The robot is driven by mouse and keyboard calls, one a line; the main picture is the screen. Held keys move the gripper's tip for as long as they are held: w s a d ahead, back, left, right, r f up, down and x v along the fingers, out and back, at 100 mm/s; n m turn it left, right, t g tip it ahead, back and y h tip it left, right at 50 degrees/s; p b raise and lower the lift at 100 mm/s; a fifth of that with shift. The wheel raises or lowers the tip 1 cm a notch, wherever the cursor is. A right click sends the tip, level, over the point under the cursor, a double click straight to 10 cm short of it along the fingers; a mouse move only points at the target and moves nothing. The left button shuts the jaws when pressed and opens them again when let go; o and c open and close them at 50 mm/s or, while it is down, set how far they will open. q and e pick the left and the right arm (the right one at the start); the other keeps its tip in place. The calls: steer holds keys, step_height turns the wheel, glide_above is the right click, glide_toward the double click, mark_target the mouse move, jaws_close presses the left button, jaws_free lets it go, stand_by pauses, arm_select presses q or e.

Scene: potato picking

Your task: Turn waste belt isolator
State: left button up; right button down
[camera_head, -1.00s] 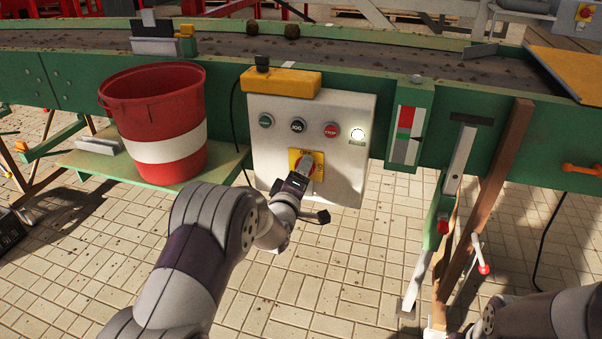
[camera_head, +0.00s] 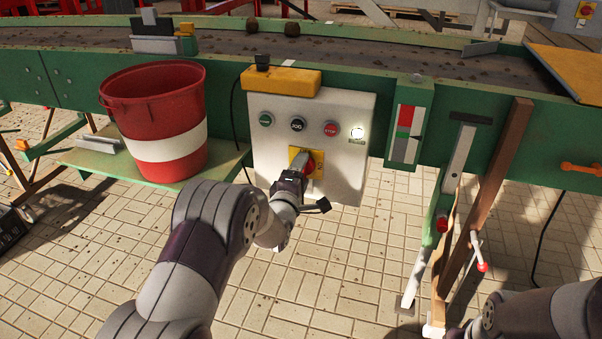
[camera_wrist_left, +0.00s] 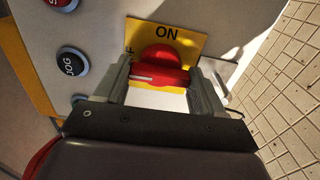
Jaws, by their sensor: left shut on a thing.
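The waste belt isolator is a red rotary knob (camera_wrist_left: 160,68) on a yellow plate (camera_wrist_left: 190,42) marked ON, low on the white control box (camera_head: 340,185). In the left wrist view the knob sits between the two fingers of my left gripper (camera_wrist_left: 163,82), which is shut on it. In the head view my left gripper (camera_head: 299,164) reaches the plate from the front and hides much of the knob (camera_head: 311,162). My right arm shows at the lower right, but its gripper is out of view.
Green, black JOG and red STOP buttons (camera_head: 331,129) sit above the isolator, beside a lit white lamp (camera_head: 357,134). A red and white bucket (camera_head: 160,115) stands on a green shelf to the left. The conveyor (camera_head: 380,62) runs behind. A wooden post (camera_head: 490,195) stands to the right.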

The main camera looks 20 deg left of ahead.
arm_select(q)
steer(key=shift+f, duration=0.1)
steer(key=o, duration=1)
steer(key=shift+o, duration=0.2)
steer(key=s+p, duration=0.3)
steer(key=s, duration=0.9)
steer(key=shift+s+a+p, duration=0.2)
steer(key=shift+s+p, duration=0.1)
steer(key=shift+s, duration=0.05)
